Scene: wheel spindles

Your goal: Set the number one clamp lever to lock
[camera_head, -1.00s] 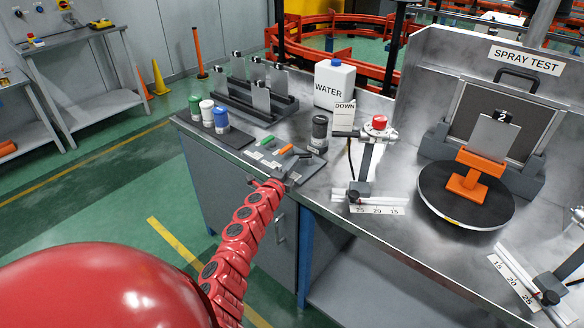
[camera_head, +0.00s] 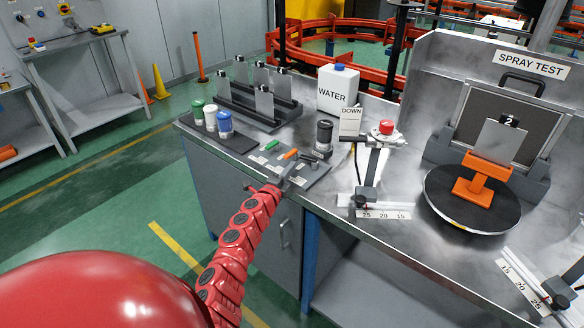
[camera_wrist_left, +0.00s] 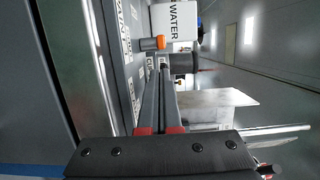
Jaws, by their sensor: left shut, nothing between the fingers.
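I cannot read which is number one. My left gripper (camera_head: 288,174) is over the panel's near right part, just in front of the orange handle. In the left wrist view the gripper (camera_wrist_left: 164,72) is shut and empty, its fingers pointing toward the orange handle (camera_wrist_left: 152,43), with a small apparent gap. My right gripper is not in view.
A black cylinder (camera_head: 323,137) stands just right of the levers. Green, white and blue-capped bottles (camera_head: 224,124) stand to the left. The WATER jug (camera_head: 337,90), a red-topped stand (camera_head: 382,135) and a turntable (camera_head: 448,210) are further right. The bench's front edge lies beneath my arm.

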